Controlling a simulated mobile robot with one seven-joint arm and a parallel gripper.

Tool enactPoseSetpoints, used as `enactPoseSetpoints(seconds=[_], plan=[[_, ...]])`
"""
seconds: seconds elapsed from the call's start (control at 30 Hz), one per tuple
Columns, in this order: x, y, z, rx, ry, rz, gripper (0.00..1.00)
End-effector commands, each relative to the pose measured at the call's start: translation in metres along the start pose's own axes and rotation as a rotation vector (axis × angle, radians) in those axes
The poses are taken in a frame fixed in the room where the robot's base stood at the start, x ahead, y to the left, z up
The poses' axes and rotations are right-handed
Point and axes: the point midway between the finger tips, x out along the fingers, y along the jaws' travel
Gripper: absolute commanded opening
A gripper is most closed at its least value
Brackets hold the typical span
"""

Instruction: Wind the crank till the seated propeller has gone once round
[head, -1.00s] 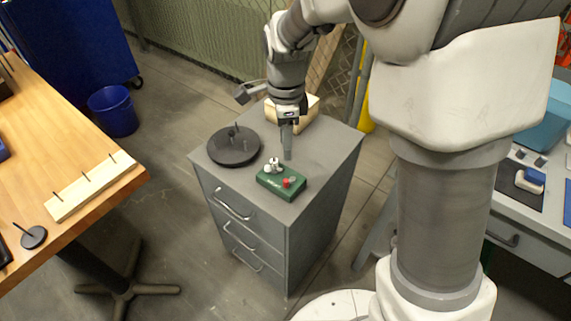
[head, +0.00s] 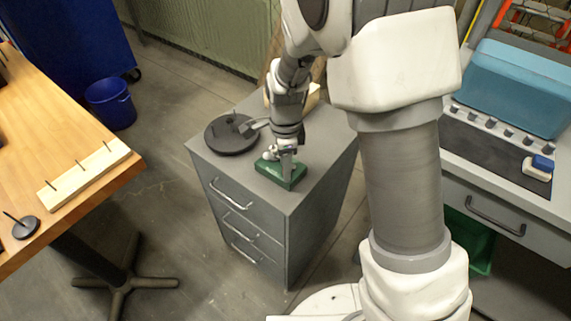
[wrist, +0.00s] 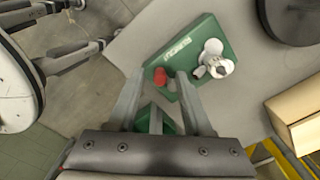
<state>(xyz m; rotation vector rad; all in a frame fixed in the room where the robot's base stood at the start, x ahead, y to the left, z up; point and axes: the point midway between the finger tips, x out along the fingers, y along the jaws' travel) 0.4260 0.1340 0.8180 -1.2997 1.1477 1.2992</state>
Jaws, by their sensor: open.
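A green box (head: 272,172) lies on top of the grey cabinet; the wrist view shows it too (wrist: 178,47). A white lobed piece, seemingly the propeller (wrist: 214,60), sits on one end of it and shows in the head view (head: 269,154). A red knob (wrist: 160,77), seemingly the crank's handle, is on the box's other end; in the head view my gripper hides it. My gripper (head: 289,176) is down at the box, open, with the red knob between the fingertips in the wrist view (wrist: 160,74). I cannot tell whether they touch it.
A pale wooden block (wrist: 296,115) stands near the cabinet's back. A wooden table (head: 88,137) with a pegged strip (head: 84,175) is at left, and a worktop with a blue case (head: 518,85) at right.

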Motion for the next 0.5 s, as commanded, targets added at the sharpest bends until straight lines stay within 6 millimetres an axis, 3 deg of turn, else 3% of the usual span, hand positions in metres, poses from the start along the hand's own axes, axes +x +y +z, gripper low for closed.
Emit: enactPoseSetpoints(seconds=[0.03,0.3,0.5], plan=[[-0.0001,0.0001,0.0,0.0,0.0,0.0,0.5],[-0.0003,0.0001,-0.0001,0.0,0.0,0.0,0.02],[-0.0004,0.0,-0.0001,0.0,0.0,0.0,0.0]])
